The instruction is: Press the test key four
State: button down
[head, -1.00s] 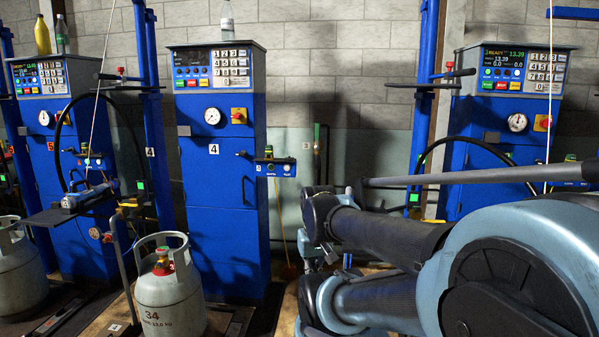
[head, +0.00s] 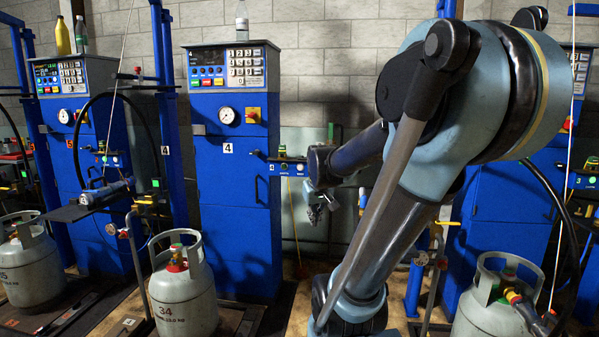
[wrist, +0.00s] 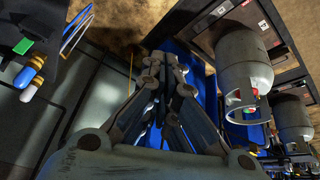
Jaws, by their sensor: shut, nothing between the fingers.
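The blue scale cabinet marked 4 (head: 228,147) stands left of centre in the head view. Its sloped control panel (head: 226,70) has a dark display, small blue and coloured keys, and a white keypad (head: 246,67). The key legends are too small to read, so I cannot tell which is the test key. My gripper (head: 314,214) hangs below my arm, to the right of this cabinet and well below its panel. It is shut and empty. In the wrist view, its closed fingers (wrist: 170,62) point up the picture, apart from any key.
A small blue bracket (head: 290,166) with a green light juts from the cabinet's right side, close to my arm. Grey gas cylinders stand on the floor, one marked 34 (head: 184,292). My arm hides much of the right side.

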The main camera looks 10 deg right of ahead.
aim_at(301, 170)
jog(key=w+r+n+t, duration=0.1)
jog(key=w+r+t, duration=0.1)
jog(key=w, duration=1.4)
jog(key=w+r+n+t, duration=0.1)
jog(key=w+r+t, duration=0.1)
jog(key=w, duration=1.4)
jog(key=shift+a+r, duration=0.3)
jog(key=shift+a, duration=0.15)
jog(key=shift+w+d, duration=0.45)
jog(key=shift+w, duration=0.95)
jog(key=shift+w+d, duration=0.45)
jog(key=shift+w, duration=0.95)
jog(key=shift+w+d, duration=0.45)
jog(key=shift+w, duration=0.95)
jog(key=shift+w+d+r, duration=0.1)
jog(key=shift+w+d, duration=0.05)
jog(key=shift+w, duration=0.2)
jog(key=shift+w+d, duration=0.1)
jog(key=shift+w, duration=0.25)
jog(key=shift+s+a, duration=0.25)
jog(key=shift+s, duration=0.55)
